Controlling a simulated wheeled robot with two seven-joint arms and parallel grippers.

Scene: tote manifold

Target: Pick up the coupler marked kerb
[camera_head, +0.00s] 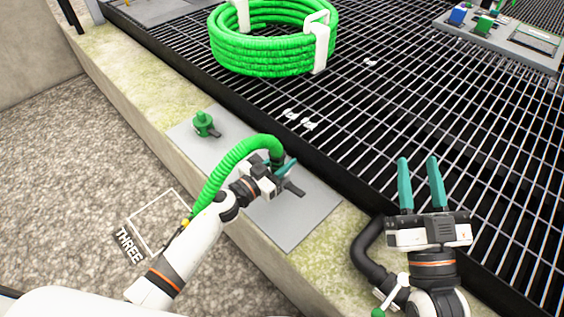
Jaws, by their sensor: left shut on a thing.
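A green ribbed hose (240,154) arches from beside my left arm over to a grey plate on the kerb. Its far end has a dark coupler (277,158); no "kerb" mark is legible on it. My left gripper (284,169) is at this hose end over the plate, shut on the coupler, and its own body hides much of the contact. A dark lever (293,187) sticks out just below the fingers. My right gripper (420,160) is open and empty over the grating's edge, its two teal fingers apart.
A green capped fitting (203,122) with a dark lever stands on the grey plate (305,222). A coiled green hose (262,68) with white straps lies on the dark grating (400,110).

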